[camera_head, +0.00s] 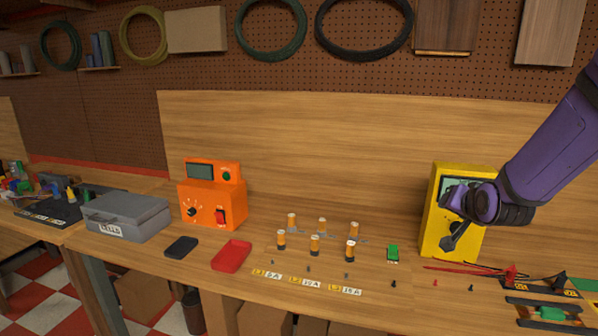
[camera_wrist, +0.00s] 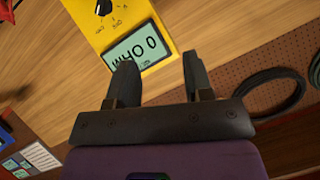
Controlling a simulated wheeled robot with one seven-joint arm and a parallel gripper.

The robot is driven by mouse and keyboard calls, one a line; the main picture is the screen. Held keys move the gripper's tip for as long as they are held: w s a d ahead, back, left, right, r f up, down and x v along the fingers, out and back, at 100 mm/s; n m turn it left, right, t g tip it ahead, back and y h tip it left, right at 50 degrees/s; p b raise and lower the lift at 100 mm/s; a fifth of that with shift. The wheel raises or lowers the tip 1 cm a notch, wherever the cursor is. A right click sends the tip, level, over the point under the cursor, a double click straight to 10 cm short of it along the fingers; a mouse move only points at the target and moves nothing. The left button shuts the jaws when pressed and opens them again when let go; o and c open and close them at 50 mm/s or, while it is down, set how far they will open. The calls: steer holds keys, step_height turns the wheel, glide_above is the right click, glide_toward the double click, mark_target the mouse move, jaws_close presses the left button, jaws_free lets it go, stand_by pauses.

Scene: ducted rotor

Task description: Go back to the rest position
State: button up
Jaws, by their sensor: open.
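My gripper (camera_head: 455,222) is at the right of the head view, at the end of my purple arm, in front of the yellow meter box (camera_head: 436,232). In the wrist view my gripper (camera_wrist: 158,68) has its two dark fingers spread apart with nothing between them. The yellow meter (camera_wrist: 92,28) shows there beyond the left finger, with a dial and a lit screen (camera_wrist: 138,47) with dark characters. In the head view my wrist and gripper hide part of the meter's front. I cannot tell from these views how close the fingers are to it.
An orange device (camera_head: 212,200), a red tray (camera_head: 232,255) and a grey case (camera_head: 126,217) stand to the left. Several orange-and-white cylinders (camera_head: 315,243) stand mid-bench. Red and black leads (camera_head: 510,275) and a green part (camera_head: 552,313) lie at right. Coils hang on the pegboard.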

steer(key=s+a+r+n+g, duration=0.2)
steer(key=s+r, duration=0.2)
steer(key=s, duration=0.6)
steer(key=s+a+r+n+g, duration=0.2)
steer(key=s+r, duration=0.1)
steer(key=s, duration=0.7)
steer(key=s+a+r+n+g+y, duration=0.1)
steer(key=s+a+r+n+g, duration=0.1)
steer(key=s, duration=0.9)
step_height(320, 180, up, 3)
steer(key=shift+f+g, duration=0.15)
steer(key=shift+g, duration=0.35)
